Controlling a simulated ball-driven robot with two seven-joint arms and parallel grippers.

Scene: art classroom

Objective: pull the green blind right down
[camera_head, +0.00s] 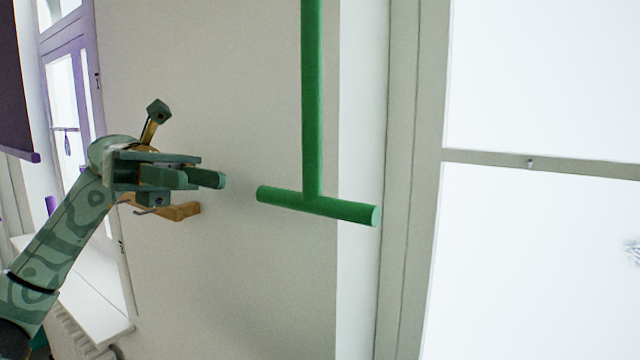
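A green T-shaped pull hangs at the middle of the view: a long vertical green rod (312,100) runs up out of the top edge, and a round green crossbar (330,206) sits at its lower end, tilted slightly down to the right. No broad green blind cloth shows. My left gripper (208,179) is to the left of the crossbar, pointing right towards it. A gap shows in the picture between its fingertips and the bar's left end. It holds nothing that I can see. Its fingers overlap nearly edge-on, so their opening is unclear. My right gripper is out of view.
A pale wall (240,290) lies behind the pull. A wooden piece with hooks (180,211) is on it, partly behind my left gripper. A bright window (540,260) fills the right. A purple blind (14,90) and a purple-framed window (68,100) are at left, above a white sill (95,305).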

